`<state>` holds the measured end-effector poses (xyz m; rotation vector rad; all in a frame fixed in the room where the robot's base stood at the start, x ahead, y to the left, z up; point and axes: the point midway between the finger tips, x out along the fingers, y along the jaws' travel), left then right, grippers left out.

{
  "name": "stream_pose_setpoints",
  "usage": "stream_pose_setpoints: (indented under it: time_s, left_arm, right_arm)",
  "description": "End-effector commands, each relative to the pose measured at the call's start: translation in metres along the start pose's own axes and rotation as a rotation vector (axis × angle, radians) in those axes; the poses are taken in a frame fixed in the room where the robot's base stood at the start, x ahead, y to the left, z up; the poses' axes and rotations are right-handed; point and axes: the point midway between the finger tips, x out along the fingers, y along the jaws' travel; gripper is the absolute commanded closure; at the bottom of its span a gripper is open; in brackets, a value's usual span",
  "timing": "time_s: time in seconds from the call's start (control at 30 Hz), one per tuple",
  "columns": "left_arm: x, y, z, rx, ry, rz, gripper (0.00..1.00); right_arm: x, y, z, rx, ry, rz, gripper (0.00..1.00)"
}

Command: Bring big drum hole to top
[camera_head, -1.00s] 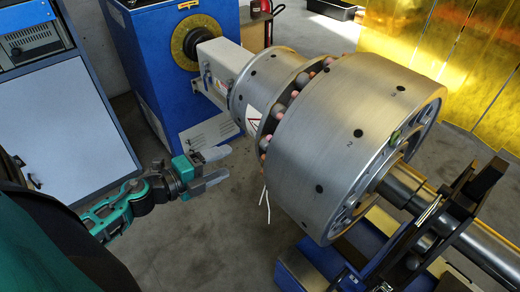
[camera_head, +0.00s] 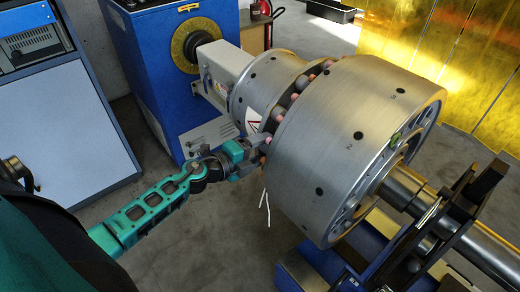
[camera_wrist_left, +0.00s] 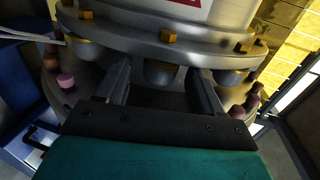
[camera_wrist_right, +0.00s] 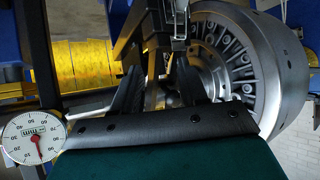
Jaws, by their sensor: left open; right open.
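The big drum (camera_head: 330,125) is a wide steel cylinder on a horizontal shaft, with dark holes along its curved face. One hole (camera_head: 358,135) beside the number 2 faces the camera; others sit above and below it. My left gripper (camera_head: 262,150) is at the gap between the big drum and the smaller flanged drum (camera_head: 258,88). In the left wrist view its open fingers (camera_wrist_left: 160,85) straddle a bolt end (camera_wrist_left: 160,73) under the flange; contact is unclear. My right gripper (camera_wrist_right: 160,88) is open in the right wrist view, before the stand, with the drum's ribbed end face (camera_wrist_right: 225,50) beyond.
A blue drive housing (camera_head: 180,80) stands behind the small drum. A blue stand with dark supports (camera_head: 465,205) carries the shaft (camera_head: 480,245) at right. A dial gauge (camera_wrist_right: 33,138) shows in the right wrist view. Pinkish-tipped studs (camera_head: 267,140) line the gap.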

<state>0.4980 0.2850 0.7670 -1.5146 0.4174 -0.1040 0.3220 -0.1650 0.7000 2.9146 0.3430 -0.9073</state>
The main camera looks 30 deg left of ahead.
Motion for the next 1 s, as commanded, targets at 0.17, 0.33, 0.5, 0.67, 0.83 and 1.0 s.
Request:
stream_pose_setpoints:
  time_s: [0.17, 0.33, 0.5, 0.67, 0.83, 1.0]
  left_arm:
    - [0.0010, -0.0002, -0.0001, 0.000, 0.000, 0.000, 0.33]
    - [0.0008, -0.0001, -0.0002, -0.001, 0.000, 0.000, 0.41]
    - [0.0006, -0.0001, -0.0001, -0.001, 0.000, 0.000, 0.58]
    - [0.0006, -0.0001, -0.0001, -0.001, 0.000, 0.000, 0.73]
    - [0.0005, -0.0001, -0.0001, -0.001, 0.000, 0.000, 0.89]
    - [0.0005, 0.0000, -0.0001, -0.001, 0.000, 0.000, 1.00]
  right_arm:
    - [-0.0002, -0.0006, -0.0016, 0.002, 0.003, -0.001, 0.57]
    - [-0.0002, -0.0016, -0.0029, 0.006, 0.005, -0.001, 0.57]
    - [0.0000, -0.0027, -0.0035, 0.010, 0.007, -0.002, 0.57]
    - [0.0000, -0.0029, -0.0037, 0.010, 0.007, -0.002, 0.57]
    - [0.0000, -0.0029, -0.0038, 0.010, 0.008, -0.002, 0.57]
    - [0.0000, -0.0028, -0.0039, 0.009, 0.008, -0.002, 0.57]
